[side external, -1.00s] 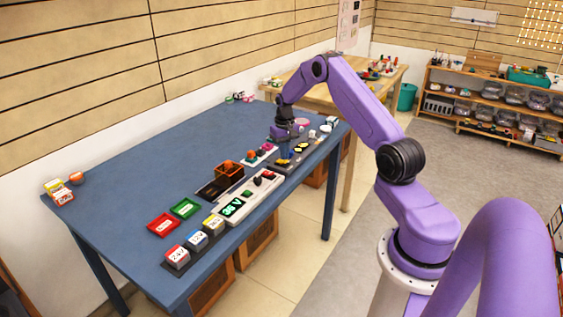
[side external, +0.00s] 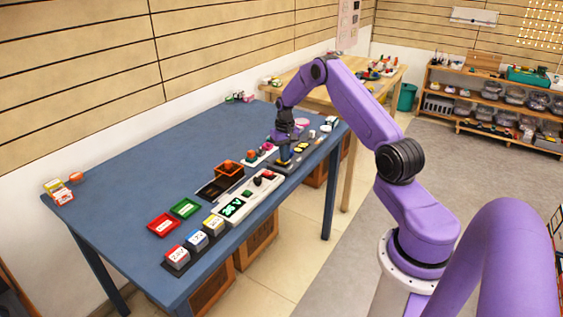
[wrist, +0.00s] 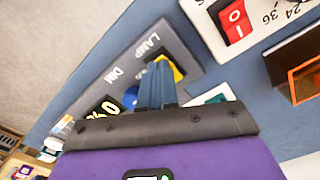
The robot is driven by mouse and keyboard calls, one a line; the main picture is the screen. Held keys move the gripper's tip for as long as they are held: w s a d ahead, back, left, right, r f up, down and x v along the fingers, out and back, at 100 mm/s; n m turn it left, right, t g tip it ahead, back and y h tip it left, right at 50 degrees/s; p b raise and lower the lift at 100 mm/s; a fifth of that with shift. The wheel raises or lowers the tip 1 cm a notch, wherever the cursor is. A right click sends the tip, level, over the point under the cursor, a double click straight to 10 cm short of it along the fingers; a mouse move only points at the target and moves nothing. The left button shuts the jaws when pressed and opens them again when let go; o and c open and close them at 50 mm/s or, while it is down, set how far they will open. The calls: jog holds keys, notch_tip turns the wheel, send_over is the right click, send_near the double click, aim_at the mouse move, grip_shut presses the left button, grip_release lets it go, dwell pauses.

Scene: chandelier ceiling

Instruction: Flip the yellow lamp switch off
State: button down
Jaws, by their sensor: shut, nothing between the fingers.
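The grey lamp panel (wrist: 186,42) shows in the wrist view, with the words LAMP and DIM on it. The yellow lamp switch (wrist: 176,68) is on this panel, partly hidden behind my gripper's fingers. My gripper (wrist: 157,68) is shut and empty, its fingertips at or right beside the yellow switch; I cannot tell whether they touch it. A blue knob (wrist: 131,97) shows just left of the fingers. In the side view my gripper (side external: 283,160) is low over the near end of the grey panel (side external: 281,169), and hides the switch there.
A white panel with a red rocker switch (wrist: 236,20) lies beside the lamp panel. An orange-edged dark box (wrist: 308,80) is at the right. On the blue table (side external: 140,160) are red (side external: 163,224) and green (side external: 185,208) trays.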

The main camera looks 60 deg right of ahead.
jog(key=shift+f, duration=0.15)
jog(key=shift+r, duration=3.55)
